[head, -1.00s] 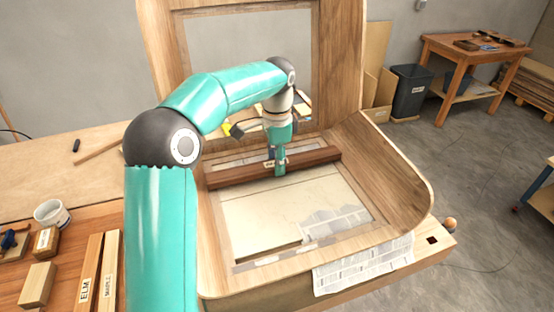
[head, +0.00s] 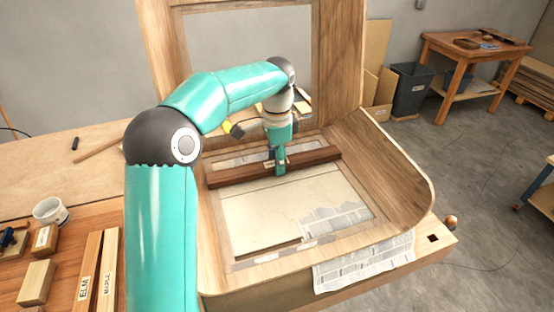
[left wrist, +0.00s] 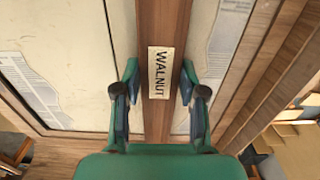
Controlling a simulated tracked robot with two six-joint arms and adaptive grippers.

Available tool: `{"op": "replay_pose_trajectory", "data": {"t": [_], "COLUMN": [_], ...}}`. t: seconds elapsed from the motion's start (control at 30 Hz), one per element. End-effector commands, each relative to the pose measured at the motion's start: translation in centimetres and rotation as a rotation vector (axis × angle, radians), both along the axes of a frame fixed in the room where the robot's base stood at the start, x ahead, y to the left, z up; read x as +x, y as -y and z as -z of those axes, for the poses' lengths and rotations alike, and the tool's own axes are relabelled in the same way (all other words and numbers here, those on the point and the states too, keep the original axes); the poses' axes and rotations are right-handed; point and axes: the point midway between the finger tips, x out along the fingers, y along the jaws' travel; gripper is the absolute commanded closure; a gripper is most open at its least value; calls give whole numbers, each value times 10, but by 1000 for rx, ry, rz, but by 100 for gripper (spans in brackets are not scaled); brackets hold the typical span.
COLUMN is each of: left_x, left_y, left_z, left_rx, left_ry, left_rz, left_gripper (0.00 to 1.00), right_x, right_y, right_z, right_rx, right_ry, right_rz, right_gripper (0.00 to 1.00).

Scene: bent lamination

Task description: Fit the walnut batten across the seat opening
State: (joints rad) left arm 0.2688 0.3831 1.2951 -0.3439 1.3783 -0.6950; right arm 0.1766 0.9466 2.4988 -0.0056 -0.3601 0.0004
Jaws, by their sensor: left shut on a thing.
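The walnut batten (head: 232,175) is a long dark-brown bar lying across the rectangular opening of the bent wooden seat (head: 398,185). In the head view its ends reach the left and right sides of the opening; I cannot tell whether it rests on the frame. My left gripper (head: 279,170) is shut on the batten near its middle, from above. In the left wrist view the batten (left wrist: 155,35) carries a WALNUT label (left wrist: 160,72), and the left gripper's fingers (left wrist: 158,95) stand on either side of it. My right gripper is not in view.
Boards marked ELM (head: 86,275) and MAPLE (head: 108,275) lie at the left front of the bench. A white cup (head: 50,212) and wood blocks are beside them. The seat's back panel rises behind the arm.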

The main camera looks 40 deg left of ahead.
Motion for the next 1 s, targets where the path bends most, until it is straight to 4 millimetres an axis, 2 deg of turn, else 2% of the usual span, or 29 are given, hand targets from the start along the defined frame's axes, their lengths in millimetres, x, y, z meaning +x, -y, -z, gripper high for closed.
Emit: {"op": "replay_pose_trajectory", "data": {"t": [0.3,0.33,0.5,0.8,1.0], "left_x": [0,0,0,0,0], "left_y": [0,0,0,0,0], "left_z": [1,1,1,1,-16], "left_rx": [0,0,0,0,0], "left_ry": [0,0,0,-1,0], "left_rz": [0,0,0,0,0], "left_gripper": [100,57,30,30,30], "right_x": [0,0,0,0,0], "right_y": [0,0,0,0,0], "right_z": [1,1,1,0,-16], "right_rx": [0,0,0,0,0], "right_ry": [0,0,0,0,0], "right_rz": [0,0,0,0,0], "right_gripper": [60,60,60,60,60]}}
